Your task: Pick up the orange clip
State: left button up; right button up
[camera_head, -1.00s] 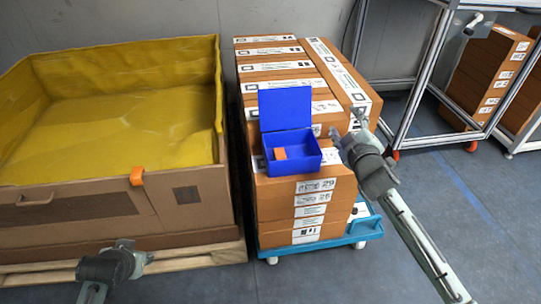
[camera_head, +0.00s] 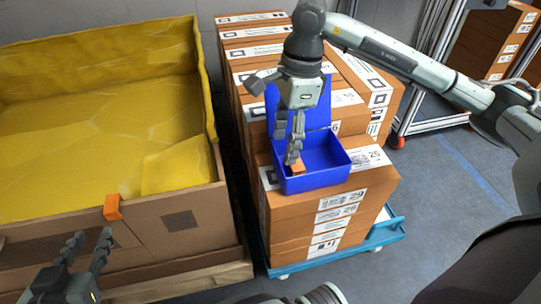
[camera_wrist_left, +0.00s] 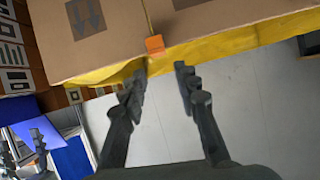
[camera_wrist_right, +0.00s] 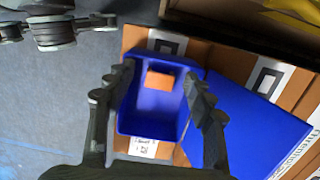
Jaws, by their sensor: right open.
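An orange clip (camera_head: 297,168) lies inside the open blue box (camera_head: 330,180), near its left wall. It also shows in the right wrist view (camera_wrist_right: 160,81), between the fingers as seen by that camera. My right gripper (camera_head: 288,148) is open above the box; whether its fingertips touch the clip I cannot tell. A second orange clip (camera_head: 112,207) sits on the front rim of the yellow-lined bin. My left gripper (camera_head: 88,247) is open and empty near the bin's front, and this clip shows just past its fingertips in the left wrist view (camera_wrist_left: 155,44).
The blue box stands on stacked cardboard boxes (camera_head: 308,212) on a blue cart (camera_head: 392,232). The yellow-lined bin (camera_head: 170,205) is left of the stack. A metal frame rack (camera_head: 440,122) stands at the right. Grey floor is clear at the right.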

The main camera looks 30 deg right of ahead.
aim_at(296, 167)
jog(key=shift+w+d+h, duration=0.15)
jog(key=shift+d+h, duration=0.45)
jog(key=shift+d, duration=0.5)
jog(key=shift+d+f, duration=0.2)
jog(key=shift+d, duration=0.1)
jog(key=f, duration=0.6)
jog(key=shift+s+d+f+b, duration=0.15)
jog(key=shift+s+f+b, duration=0.1)
jog(key=shift+b, duration=0.1)
jog(key=shift+f, duration=0.35)
pick_arm(q)
jog(key=shift+t+h, duration=0.5)
jog(key=shift+t, duration=0.4)
jog(key=r, duration=0.1)
jog(key=d+r, duration=0.1)
jog(key=w+d+r, duration=0.1)
jog(key=shift+r, duration=0.4)
pick_arm(e)
jog(key=c, duration=0.6)
